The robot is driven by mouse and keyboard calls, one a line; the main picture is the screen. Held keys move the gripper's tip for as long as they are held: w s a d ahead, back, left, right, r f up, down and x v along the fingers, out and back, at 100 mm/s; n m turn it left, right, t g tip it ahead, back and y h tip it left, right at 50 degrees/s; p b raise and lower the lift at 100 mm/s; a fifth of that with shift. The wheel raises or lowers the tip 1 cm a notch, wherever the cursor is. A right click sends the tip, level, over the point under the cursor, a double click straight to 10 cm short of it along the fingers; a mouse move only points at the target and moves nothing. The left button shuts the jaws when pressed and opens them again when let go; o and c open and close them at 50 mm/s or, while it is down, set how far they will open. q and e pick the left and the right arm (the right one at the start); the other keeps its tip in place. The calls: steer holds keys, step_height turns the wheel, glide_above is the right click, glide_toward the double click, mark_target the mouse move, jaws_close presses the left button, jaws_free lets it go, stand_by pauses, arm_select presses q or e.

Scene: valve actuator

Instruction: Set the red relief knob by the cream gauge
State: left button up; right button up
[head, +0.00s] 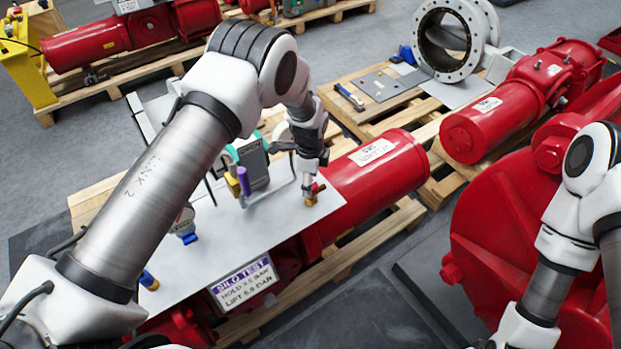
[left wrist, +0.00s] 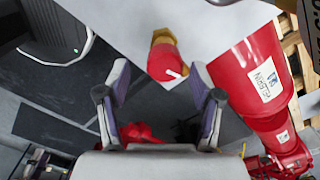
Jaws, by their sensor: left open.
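The red relief knob (left wrist: 165,62) has a white mark on its face and sits on a brass body (left wrist: 162,36). In the head view the red and brass knob (head: 316,189) is at the right edge of the white panel (head: 225,245). My left gripper (head: 307,192) is right at it, pointing down. In the left wrist view my left gripper (left wrist: 160,70) is open, with the knob between and just past its fingertips; contact is not clear. A round gauge (head: 184,216) with a blue base is partly hidden behind my left arm; its colour and reading are unclear. My right gripper is out of view.
A purple-handled part (head: 243,182) and a grey box (head: 254,162) stand left of my gripper. A red cylinder (head: 375,172) lies behind the panel on a pallet.

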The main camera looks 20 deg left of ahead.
arm_select(q)
steer(key=shift+w+f, duration=0.25)
steer(key=shift+f, duration=0.35)
steer(key=shift+w+f, duration=0.25)
steer(key=shift+f, duration=0.3)
steer(key=shift+s+r, duration=0.2)
steer(key=shift+s, duration=0.05)
steer(key=c, duration=1.1)
steer(key=shift+f+n+b, duration=0.3)
steer(key=shift+n+b, duration=0.3)
steer(key=shift+b, duration=0.05)
steer(key=shift+c, duration=0.2)
steer(key=shift+s+r+n+b, duration=0.15)
steer(key=shift+n+b, duration=0.15)
steer(key=shift+n, duration=0.5)
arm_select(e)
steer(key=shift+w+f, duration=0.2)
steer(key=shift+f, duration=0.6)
